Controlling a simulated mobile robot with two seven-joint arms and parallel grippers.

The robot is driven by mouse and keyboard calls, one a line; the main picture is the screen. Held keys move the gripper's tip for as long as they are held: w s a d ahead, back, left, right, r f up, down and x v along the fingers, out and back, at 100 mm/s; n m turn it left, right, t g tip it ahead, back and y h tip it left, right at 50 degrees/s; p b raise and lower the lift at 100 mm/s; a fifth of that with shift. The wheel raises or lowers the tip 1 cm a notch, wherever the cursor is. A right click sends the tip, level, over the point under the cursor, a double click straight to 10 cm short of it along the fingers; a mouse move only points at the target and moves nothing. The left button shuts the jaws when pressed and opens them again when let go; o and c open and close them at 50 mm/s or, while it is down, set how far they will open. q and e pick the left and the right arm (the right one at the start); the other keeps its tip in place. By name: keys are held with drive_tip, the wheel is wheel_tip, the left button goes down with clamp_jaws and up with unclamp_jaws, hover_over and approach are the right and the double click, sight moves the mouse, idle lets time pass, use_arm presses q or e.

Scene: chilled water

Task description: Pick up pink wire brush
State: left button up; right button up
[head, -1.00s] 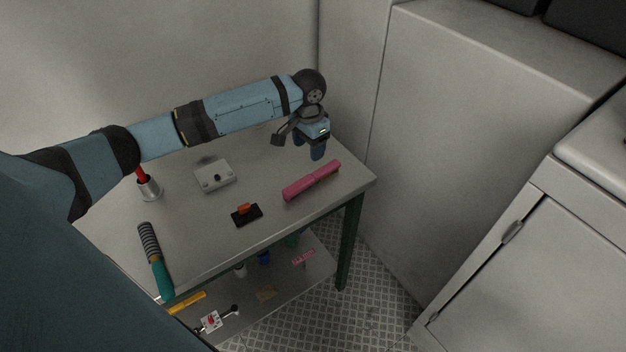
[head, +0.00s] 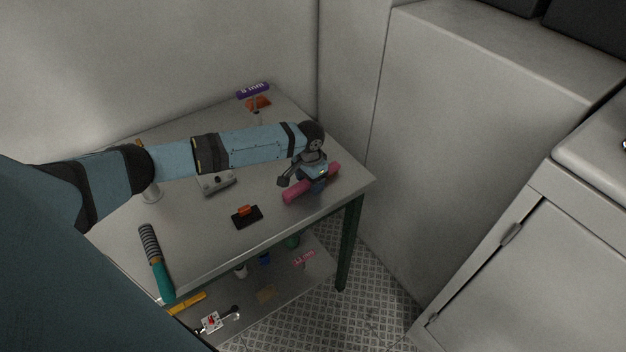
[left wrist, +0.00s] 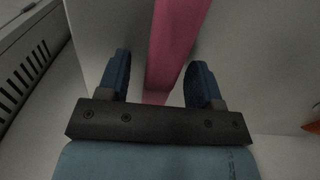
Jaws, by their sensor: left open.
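The pink wire brush (head: 297,194) lies on the grey table top near its right front corner, partly hidden under my left gripper in the head view. My left gripper (head: 318,186) is over the middle of the brush. In the left wrist view the pink brush (left wrist: 168,52) runs between the two spread blue fingers of the left gripper (left wrist: 160,82), with a gap on each side. The fingers are open and do not visibly touch it. My right gripper is not in view.
On the table (head: 205,240) are a black item with an orange part (head: 246,216), a grey box (head: 217,184), a teal-handled tool (head: 156,262) and a purple-topped tool (head: 253,91). A lower shelf (head: 262,306) holds small items. A cabinet (head: 530,250) stands right.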

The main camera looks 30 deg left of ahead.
use_arm(q)
clamp_jaws()
drive_tip(key=shift+r, duration=0.15)
wheel_tip(320, 180, up, 20)
drive_tip(key=shift+b, duration=0.3)
idle(0.4)
drive_tip(key=c, duration=0.7)
unclamp_jaws()
clamp_jaws()
